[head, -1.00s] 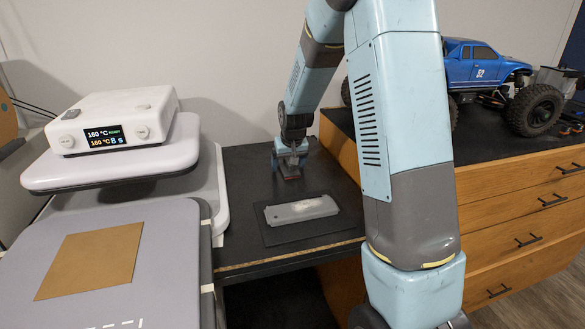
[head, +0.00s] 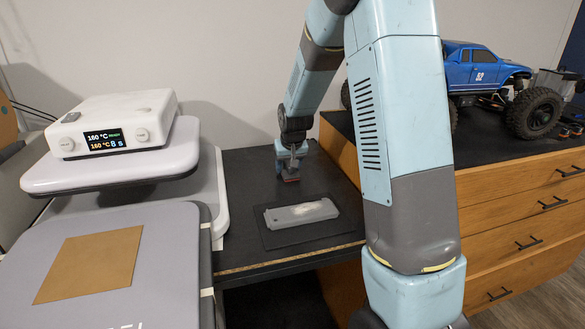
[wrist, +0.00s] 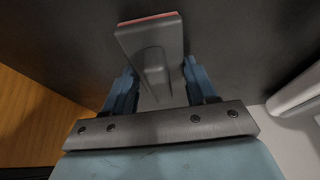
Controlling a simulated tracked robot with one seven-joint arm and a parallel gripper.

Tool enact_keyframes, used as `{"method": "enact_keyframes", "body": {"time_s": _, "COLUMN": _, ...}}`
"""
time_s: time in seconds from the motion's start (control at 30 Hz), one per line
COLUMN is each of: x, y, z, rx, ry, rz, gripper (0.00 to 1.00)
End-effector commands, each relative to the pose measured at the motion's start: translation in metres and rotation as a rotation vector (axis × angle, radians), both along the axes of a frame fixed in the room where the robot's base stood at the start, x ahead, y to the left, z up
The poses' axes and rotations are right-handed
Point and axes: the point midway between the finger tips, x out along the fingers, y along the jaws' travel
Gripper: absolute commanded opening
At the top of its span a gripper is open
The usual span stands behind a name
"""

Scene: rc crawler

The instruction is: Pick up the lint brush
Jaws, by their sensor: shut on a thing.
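My gripper (head: 289,170) is at the back of the black table, beyond the grey tray. In the wrist view its two blue fingers (wrist: 160,92) are shut on the lint brush (wrist: 152,48), a dark grey piece with a flat wide head and a red edge. The brush's handle lies between the fingers and its head points away from the gripper. In the head view only the brush's reddish lower edge (head: 291,179) shows clearly below the fingers. I cannot tell whether the brush touches the table.
A grey flat object (head: 301,213) lies on a dark mat (head: 285,237) on the table (head: 243,178). A white heat press (head: 112,165) stands at left. A wooden drawer cabinet (head: 500,215) with a blue RC truck (head: 475,70) is at right.

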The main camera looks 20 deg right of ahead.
Motion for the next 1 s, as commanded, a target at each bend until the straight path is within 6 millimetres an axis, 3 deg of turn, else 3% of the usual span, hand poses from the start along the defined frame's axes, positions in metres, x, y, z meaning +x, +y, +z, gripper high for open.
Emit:
{"method": "enact_keyframes", "body": {"time_s": 0.27, "x": 0.001, "y": 0.000, "z": 0.039, "rx": 0.000, "ry": -0.006, "rz": 0.001, "gripper": 0.21}}
{"method": "enact_keyframes", "body": {"time_s": 0.8, "x": 0.001, "y": 0.001, "z": 0.190, "rx": 0.001, "ry": -0.005, "rz": 0.000, "gripper": 0.21}}
{"method": "enact_keyframes", "body": {"time_s": 1.0, "x": 0.001, "y": 0.001, "z": 0.236, "rx": 0.000, "ry": -0.004, "rz": 0.000, "gripper": 0.21}}
